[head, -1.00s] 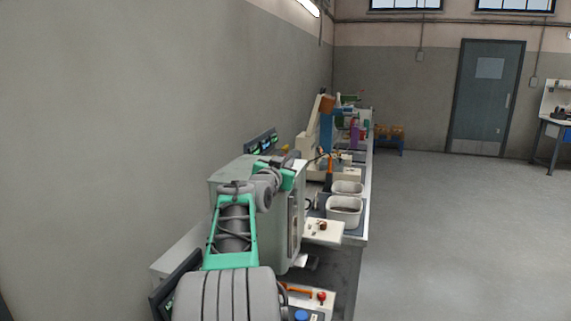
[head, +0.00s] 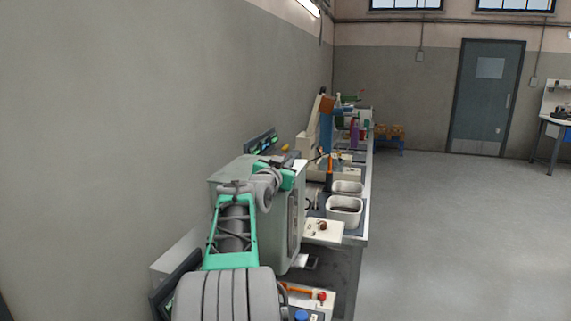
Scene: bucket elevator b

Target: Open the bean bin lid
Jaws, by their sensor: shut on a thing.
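My arm reaches forward from the bottom of the head view over a pale grey-green cabinet (head: 228,172). My gripper (head: 289,177) is at the arm's green end, by the cabinet's upper right edge. It is small here, and its fingertips are mostly hidden by the wrist. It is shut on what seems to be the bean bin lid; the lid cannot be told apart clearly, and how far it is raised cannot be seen.
A long bench (head: 363,215) runs along the left wall. Two white tubs (head: 345,203) stand on it right of the cabinet. Small screens (head: 261,142) stand behind the cabinet. A blue column (head: 326,133) rises farther back. The floor (head: 455,235) on the right is clear.

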